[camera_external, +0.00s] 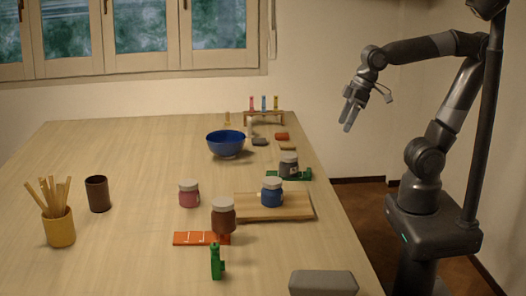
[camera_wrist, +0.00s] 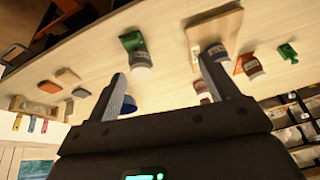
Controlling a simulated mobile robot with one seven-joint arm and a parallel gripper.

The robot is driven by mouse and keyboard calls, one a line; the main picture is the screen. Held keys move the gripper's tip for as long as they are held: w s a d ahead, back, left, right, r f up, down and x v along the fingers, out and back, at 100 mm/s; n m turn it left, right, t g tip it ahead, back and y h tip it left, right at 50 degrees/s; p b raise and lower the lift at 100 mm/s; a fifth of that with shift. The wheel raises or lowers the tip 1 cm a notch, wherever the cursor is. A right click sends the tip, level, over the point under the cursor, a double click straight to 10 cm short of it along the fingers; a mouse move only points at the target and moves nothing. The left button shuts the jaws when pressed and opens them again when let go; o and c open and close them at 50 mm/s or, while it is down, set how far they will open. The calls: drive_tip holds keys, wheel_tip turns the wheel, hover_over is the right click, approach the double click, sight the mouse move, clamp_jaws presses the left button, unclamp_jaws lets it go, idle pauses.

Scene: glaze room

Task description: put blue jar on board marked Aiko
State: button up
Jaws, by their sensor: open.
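The blue jar (camera_external: 271,194) with a pale lid stands upright on a plain wooden board (camera_external: 300,207) right of the table's middle. In the wrist view the blue jar (camera_wrist: 214,52) shows beside the right fingertip, on the wooden board (camera_wrist: 222,26). A green board (camera_external: 303,175) carries a dark grey jar (camera_external: 289,167). An orange board (camera_external: 190,239) with white marks carries a brown jar (camera_external: 223,219). I cannot read the name Aiko on any board. My gripper (camera_external: 348,116) is open and empty, raised beyond the table's right edge; its fingers (camera_wrist: 161,68) are apart.
A pink jar (camera_external: 188,196) stands left of the wooden board. A blue bowl (camera_external: 228,145), small blocks and a rack (camera_external: 264,118) stand farther back. A green bottle-like object (camera_external: 216,262) and a grey block (camera_external: 323,283) are in front.

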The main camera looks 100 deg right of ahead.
drive_tip(key=shift+n+t, duration=0.5)
drive_tip(key=shift+n, duration=0.2)
drive_tip(key=s+f, duration=0.1)
drive_tip(key=s+d, duration=0.1)
drive_tip(key=s, duration=0.1)
drive_tip(key=s+f, duration=0.1)
drive_tip(key=s, duration=0.1)
drive_tip(key=shift+d+f, duration=0.15)
drive_tip(key=shift+f, duration=0.2)
